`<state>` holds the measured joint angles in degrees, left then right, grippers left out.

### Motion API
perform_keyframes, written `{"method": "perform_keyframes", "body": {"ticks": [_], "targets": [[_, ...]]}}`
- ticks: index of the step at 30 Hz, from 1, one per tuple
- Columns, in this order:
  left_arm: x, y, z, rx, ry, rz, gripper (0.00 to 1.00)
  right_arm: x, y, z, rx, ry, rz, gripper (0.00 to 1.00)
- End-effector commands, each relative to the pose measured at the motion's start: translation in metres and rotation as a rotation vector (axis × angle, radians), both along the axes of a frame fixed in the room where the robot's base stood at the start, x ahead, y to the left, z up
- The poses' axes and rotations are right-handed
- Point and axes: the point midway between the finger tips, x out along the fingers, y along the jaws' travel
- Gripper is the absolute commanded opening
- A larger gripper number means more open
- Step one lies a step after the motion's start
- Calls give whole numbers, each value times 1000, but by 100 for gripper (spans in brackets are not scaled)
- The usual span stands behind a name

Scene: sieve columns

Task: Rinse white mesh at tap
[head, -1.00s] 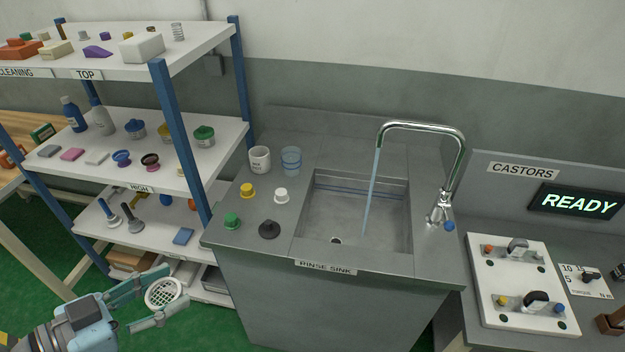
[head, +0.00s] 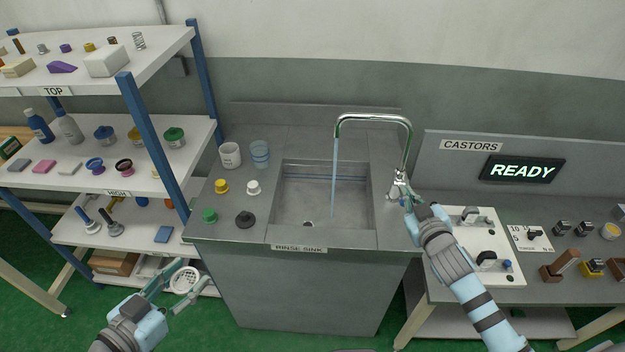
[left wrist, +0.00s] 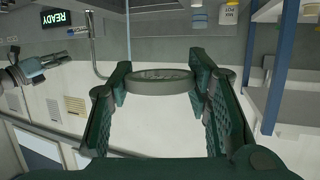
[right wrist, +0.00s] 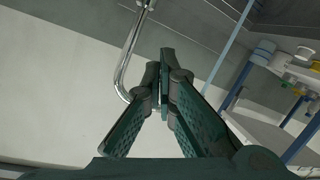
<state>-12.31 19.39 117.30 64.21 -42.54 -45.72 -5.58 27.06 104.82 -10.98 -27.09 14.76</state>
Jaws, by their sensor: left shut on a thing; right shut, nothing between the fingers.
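The white mesh (head: 184,281) is a round disc with a pale rim. My left gripper (head: 192,273) is shut on it, in front of the shelf and left of the sink cabinet. In the left wrist view the mesh (left wrist: 160,82) sits edge-on between the two fingers. The tap (head: 408,150) is a tall curved chrome spout, and a water stream (head: 334,170) falls from it into the rinse sink (head: 300,205). My right gripper (head: 408,203) is shut and empty at the tap's base, partly hiding the handle. Whether it touches the handle I cannot tell.
Several caps (head: 221,186) and two cups (head: 231,155) stand on the counter left of the basin. A shelf rack (head: 140,130) with a blue post stands at the left. The castor bench (head: 560,290) with a white fixture is at the right. The basin is empty.

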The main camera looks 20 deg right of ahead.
Motion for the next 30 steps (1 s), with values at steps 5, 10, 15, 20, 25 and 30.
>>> {"method": "perform_keyframes", "body": {"ticks": [5,10,15,20,25,30], "targets": [[0,0,-1,0,0,0,28,37,-7,-10,3,-1,-3,0],[0,0,-5,0,0,0,28,72,-13,-19,4,0,-2,0],[0,0,-4,-1,-1,0,28,54,-21,-41,-1,3,0,0],[0,0,-5,-1,-1,0,28,48,-24,-48,0,1,0,0],[0,0,-4,-1,-1,0,28,47,-24,-49,0,1,0,0],[0,0,-6,-1,-1,0,28,47,-23,-50,-1,-1,2,0]]}}
